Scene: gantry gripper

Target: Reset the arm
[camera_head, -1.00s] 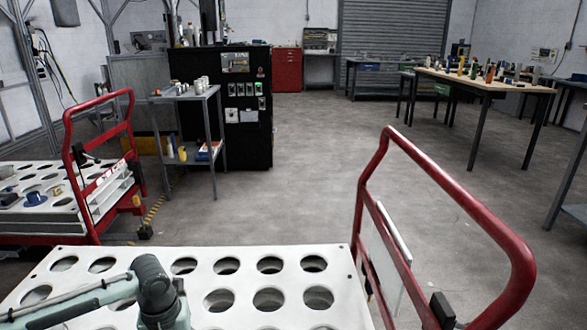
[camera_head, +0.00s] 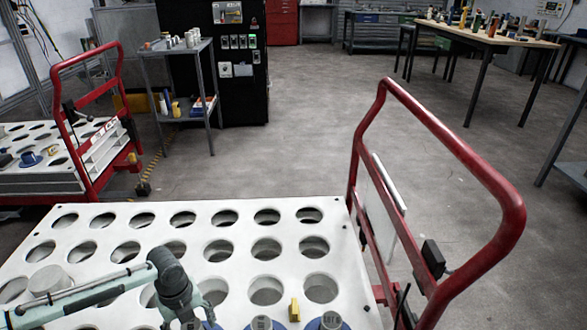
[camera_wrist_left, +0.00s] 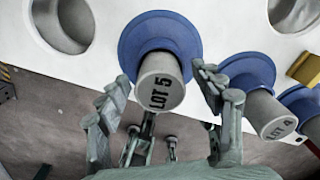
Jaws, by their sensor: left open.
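My left arm reaches in from the left over the white perforated cart top (camera_head: 205,250). Its gripper (camera_wrist_left: 162,80) is open in the left wrist view, with a finger on either side of a grey cylinder with a blue flange marked LOT 5 (camera_wrist_left: 160,85). I cannot tell whether the fingers touch it. A second blue-flanged cylinder, LOT 4 (camera_wrist_left: 268,115), stands to its right, with another partly cut off at the edge. In the head view, blue-flanged cylinders (camera_head: 328,321) show along the bottom edge, and the gripper is mostly cut off there. My right gripper is not in view.
A yellow block (camera_head: 294,310) sits on the cart top near the cylinders. The red cart handle (camera_head: 455,140) rises on the right. Another red cart (camera_head: 88,150) and a grey shelf trolley (camera_head: 180,90) stand at left. A workbench (camera_head: 485,38) is at back right. The floor between is clear.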

